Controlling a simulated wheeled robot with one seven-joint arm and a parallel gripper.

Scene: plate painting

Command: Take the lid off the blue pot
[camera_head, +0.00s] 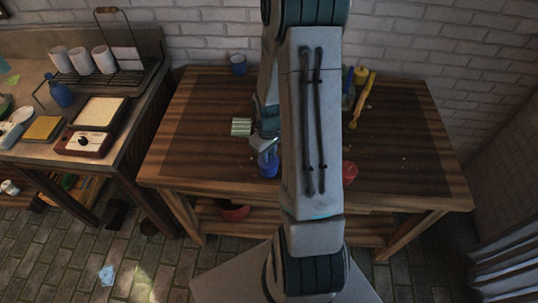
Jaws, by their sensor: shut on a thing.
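A small blue pot (268,166) stands on the wooden table, left of my arm and near the table's front. My gripper (264,147) is at the top of this pot, coming down from behind it. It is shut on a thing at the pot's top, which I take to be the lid. The fingers and the lid are small here and partly covered, so I cannot tell whether the lid still touches the pot's rim.
A green-and-white striped block (241,127) lies left of my gripper. A red pot (349,172) is right of my arm. A blue cup (238,64) and a yellow tool (363,100) are farther back. The table's left and right parts are mostly clear.

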